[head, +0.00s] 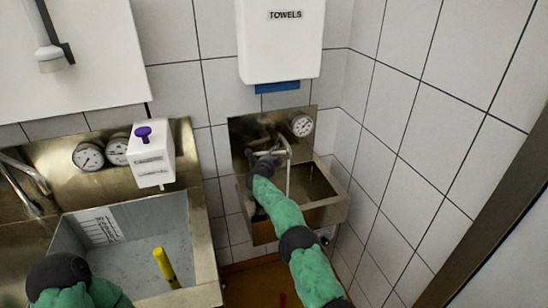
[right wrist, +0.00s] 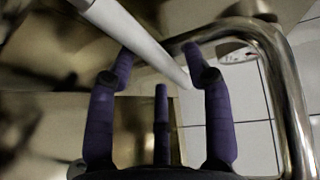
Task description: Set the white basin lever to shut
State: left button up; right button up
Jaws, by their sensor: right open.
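My right gripper (head: 264,162) reaches the small metal basin (head: 322,212) on the back wall, at its tap. In the right wrist view its dark purple fingers (right wrist: 160,75) are spread open. The white lever (right wrist: 130,35) slants there from the top left to between the fingertips; I cannot tell whether they touch it. In the head view the gripper mostly hides the lever. The bent metal spout (right wrist: 285,85) curves to the right of the fingers. My left gripper (head: 58,272) is at the lower left, over the big vat's front; its fingers are not clear.
A round gauge (head: 302,125) sits on the panel beside the tap. A white towel dispenser (head: 280,45) hangs above. At left, a vat (head: 204,240) holds a yellow-handled tool (head: 166,268), with a white box with a purple knob (head: 151,160) behind it. The tiled wall closes the right.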

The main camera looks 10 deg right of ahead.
jog(key=shift+c, duration=0.3)
grip_shut()
jog(key=shift+s+a+m+g+h, duration=0.25)
jog(key=shift+s+m+g+h, duration=0.4)
jog(key=shift+m+h, duration=0.2)
jog(key=shift+o, duration=0.3)
grip_release()
